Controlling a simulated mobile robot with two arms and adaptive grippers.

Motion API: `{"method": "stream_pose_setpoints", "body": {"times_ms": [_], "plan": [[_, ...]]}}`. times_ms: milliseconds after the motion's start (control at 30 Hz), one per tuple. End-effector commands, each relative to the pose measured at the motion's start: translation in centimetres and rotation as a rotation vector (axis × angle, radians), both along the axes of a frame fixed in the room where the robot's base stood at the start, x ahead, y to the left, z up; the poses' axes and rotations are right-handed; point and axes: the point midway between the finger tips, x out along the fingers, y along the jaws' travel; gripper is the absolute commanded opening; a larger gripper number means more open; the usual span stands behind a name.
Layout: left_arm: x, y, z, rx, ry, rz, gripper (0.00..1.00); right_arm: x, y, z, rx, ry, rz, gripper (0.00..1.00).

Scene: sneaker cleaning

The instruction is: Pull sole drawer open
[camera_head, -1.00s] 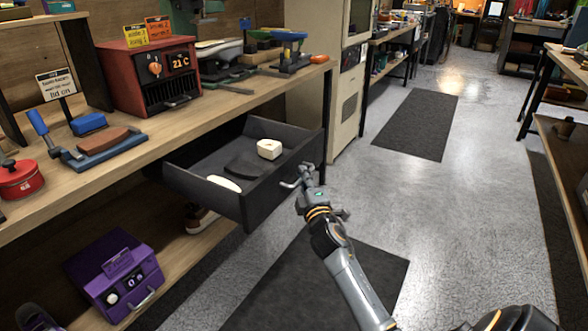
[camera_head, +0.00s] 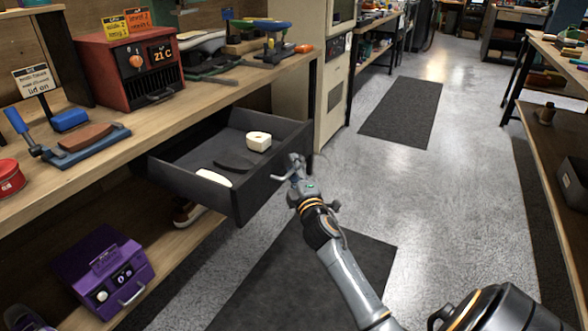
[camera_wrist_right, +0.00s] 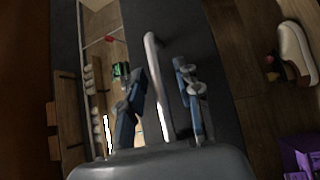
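The dark drawer (camera_head: 271,184) stands pulled well out from under the wooden bench. It holds a pale block (camera_head: 258,141), a dark sole-shaped piece (camera_head: 234,163) and a whitish sole-shaped piece (camera_head: 213,178). My right gripper (camera_head: 292,170) is at the drawer's front, by the bar handle (camera_head: 279,177). In the right wrist view the metal handle (camera_wrist_right: 152,55) runs between the two blue fingers of my right gripper (camera_wrist_right: 160,95). The fingers are apart, with gaps beside the handle; firm contact does not show. My left gripper is not in view.
The wooden bench (camera_head: 210,100) carries a red heater box (camera_head: 130,73) and tools. A purple box (camera_head: 104,272) sits on the lower shelf, with a shoe (camera_head: 187,212) below the drawer. Dark mats lie on the open floor to the right.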

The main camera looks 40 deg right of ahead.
Motion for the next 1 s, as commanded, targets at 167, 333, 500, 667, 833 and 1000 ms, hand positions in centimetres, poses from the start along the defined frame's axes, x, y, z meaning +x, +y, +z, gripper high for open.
{"method": "stream_pose_setpoints", "body": {"times_ms": [167, 333, 500, 667, 833, 1000], "plan": [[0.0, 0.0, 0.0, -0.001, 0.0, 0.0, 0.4, -1.2, 0.5, -0.3, 0.0, 0.001, 0.0, 0.34], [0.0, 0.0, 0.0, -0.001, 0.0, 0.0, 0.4, -4.3, 1.8, -0.8, 0.001, 0.004, 0.001, 0.34], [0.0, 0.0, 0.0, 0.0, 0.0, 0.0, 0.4, -7.6, 3.2, -1.2, 0.003, 0.003, 0.0, 0.34], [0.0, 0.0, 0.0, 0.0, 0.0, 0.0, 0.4, -9.9, 4.2, -1.5, 0.002, 0.002, 0.0, 0.34], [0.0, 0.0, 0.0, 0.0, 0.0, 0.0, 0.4, -10.9, 4.6, -1.6, 0.001, 0.001, 0.0, 0.34], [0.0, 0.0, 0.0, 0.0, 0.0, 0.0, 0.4, -11.0, 4.7, -1.6, 0.0, 0.0, 0.0, 0.34]]}}
